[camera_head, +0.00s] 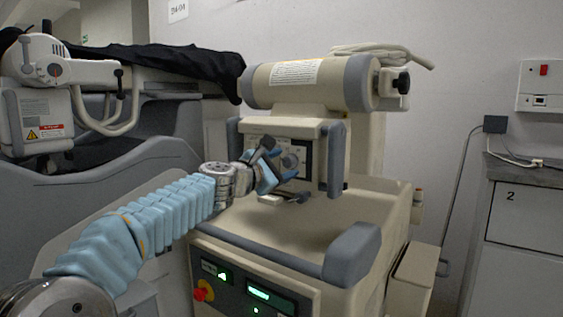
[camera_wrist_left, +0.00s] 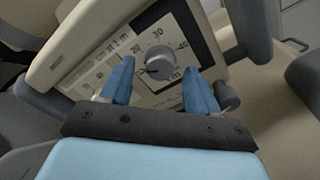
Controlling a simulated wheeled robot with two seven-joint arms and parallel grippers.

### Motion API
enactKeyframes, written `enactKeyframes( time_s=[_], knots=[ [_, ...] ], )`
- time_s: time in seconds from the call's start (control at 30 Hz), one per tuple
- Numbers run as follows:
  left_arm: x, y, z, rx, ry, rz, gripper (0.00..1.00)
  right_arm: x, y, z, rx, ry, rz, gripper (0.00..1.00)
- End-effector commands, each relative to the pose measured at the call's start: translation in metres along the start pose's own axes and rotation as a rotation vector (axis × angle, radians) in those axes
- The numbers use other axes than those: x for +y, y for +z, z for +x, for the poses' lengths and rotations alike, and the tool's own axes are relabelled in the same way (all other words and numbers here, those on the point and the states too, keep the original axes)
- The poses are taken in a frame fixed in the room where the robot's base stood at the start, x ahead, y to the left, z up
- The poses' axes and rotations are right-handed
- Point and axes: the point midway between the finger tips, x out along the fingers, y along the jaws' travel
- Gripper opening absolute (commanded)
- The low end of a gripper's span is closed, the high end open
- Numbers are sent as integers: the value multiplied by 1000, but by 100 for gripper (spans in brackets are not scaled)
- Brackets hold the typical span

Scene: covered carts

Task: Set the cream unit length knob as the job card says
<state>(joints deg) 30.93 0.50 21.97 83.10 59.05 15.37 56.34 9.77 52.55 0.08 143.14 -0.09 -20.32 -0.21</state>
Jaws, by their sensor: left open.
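The cream unit (camera_head: 300,125) stands in the middle of the head view, with a dark-framed dial panel on its front. The grey round length knob (camera_wrist_left: 158,62) shows clearly in the left wrist view, on a white dial with numbers around it; 30 is readable. A dark mark on the knob points toward the lower left in that picture. My left gripper (camera_wrist_left: 160,90) has blue fingers, open and empty, one on each side below the knob, apart from it. In the head view the left gripper (camera_head: 268,167) partly covers the panel. No readable job card shows.
A grey bumper (camera_head: 352,254) edges the unit's lower shelf. A red knob (camera_head: 204,290) and green-lit displays (camera_head: 270,297) are on its lower front. Another machine under a black cover (camera_head: 165,60) stands at left. A cabinet (camera_head: 525,225) marked 2 is at right.

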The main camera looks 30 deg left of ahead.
Motion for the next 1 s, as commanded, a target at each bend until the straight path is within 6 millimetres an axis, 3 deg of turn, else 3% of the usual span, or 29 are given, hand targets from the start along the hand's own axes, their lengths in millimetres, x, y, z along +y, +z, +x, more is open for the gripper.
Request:
enactKeyframes(
  time_s=[0.27,0.63,1.0],
  knots=[
    [0,0,1,0,0,0,59,0,0,0,0,0,0,60],
    [0,0,1,0,0,1,4,0,0,0,0,0,0,60],
    [-2,0,1,-1,-1,73,4,1,0,4,-1,0,0,60]
  ],
)
